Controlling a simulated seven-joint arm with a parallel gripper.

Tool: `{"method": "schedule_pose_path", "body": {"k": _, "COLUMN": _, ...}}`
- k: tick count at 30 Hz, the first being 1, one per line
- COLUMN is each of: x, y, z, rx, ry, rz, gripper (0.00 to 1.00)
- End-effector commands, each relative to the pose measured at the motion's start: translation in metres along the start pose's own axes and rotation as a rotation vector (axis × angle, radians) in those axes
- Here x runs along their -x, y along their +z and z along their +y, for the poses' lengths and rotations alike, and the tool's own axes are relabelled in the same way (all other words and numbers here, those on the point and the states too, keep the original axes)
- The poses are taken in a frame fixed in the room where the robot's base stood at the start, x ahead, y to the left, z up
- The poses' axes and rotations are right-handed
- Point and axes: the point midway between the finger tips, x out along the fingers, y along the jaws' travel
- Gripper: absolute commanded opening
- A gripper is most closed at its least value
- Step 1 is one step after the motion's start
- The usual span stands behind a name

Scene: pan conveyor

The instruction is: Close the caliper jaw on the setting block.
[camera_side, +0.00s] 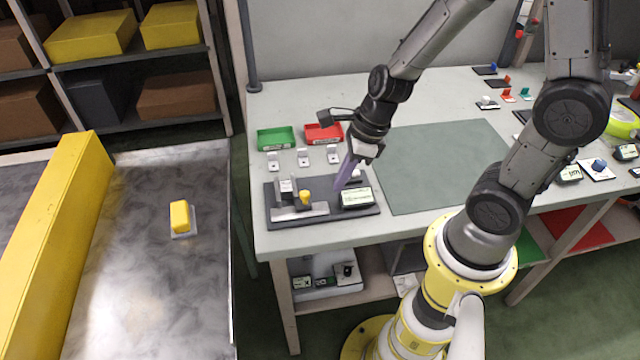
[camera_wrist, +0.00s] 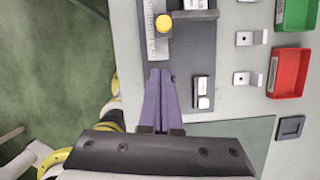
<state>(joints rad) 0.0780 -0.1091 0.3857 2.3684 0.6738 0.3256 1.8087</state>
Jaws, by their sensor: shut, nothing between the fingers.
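The caliper (camera_side: 300,213) lies on a dark base plate (camera_side: 368,213), with a light graduated beam and an upright yellow knob (camera_side: 305,197). In the wrist view the beam (camera_wrist: 157,45) and the knob (camera_wrist: 163,22) are at the top. A pale labelled block (camera_side: 287,187) stands behind the beam at the left; I cannot tell whether it is the setting block. My gripper (camera_side: 338,187) points down over the plate, right of the knob and apart from it. Its purple fingers (camera_wrist: 160,73) are shut and empty. The jaw's contact with a block cannot be made out.
A labelled display (camera_side: 356,197) stands on the plate at right, close to my fingers. Behind are several small white brackets (camera_side: 303,158), a green tray (camera_side: 276,138) and a red tray (camera_side: 323,133). A green mat (camera_side: 440,165) lies clear to the right.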

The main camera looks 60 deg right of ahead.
Motion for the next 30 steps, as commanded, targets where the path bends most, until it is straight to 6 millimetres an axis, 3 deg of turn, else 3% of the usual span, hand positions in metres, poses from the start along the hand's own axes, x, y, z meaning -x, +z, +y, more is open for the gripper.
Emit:
{"method": "schedule_pose_path", "body": {"k": 3, "x": -0.014, "y": -0.001, "z": 0.0, "rx": -0.001, "ry": 0.001, "rz": 0.003, "gripper": 0.0}}
{"method": "schedule_pose_path", "body": {"k": 10, "x": -0.028, "y": 0.027, "z": 0.0, "rx": 0.002, "ry": 0.0, "rz": 0.002, "gripper": 0.0}}
{"method": "schedule_pose_path", "body": {"k": 30, "x": -0.036, "y": 0.044, "z": 0.0, "rx": 0.003, "ry": -0.001, "rz": 0.001, "gripper": 0.0}}
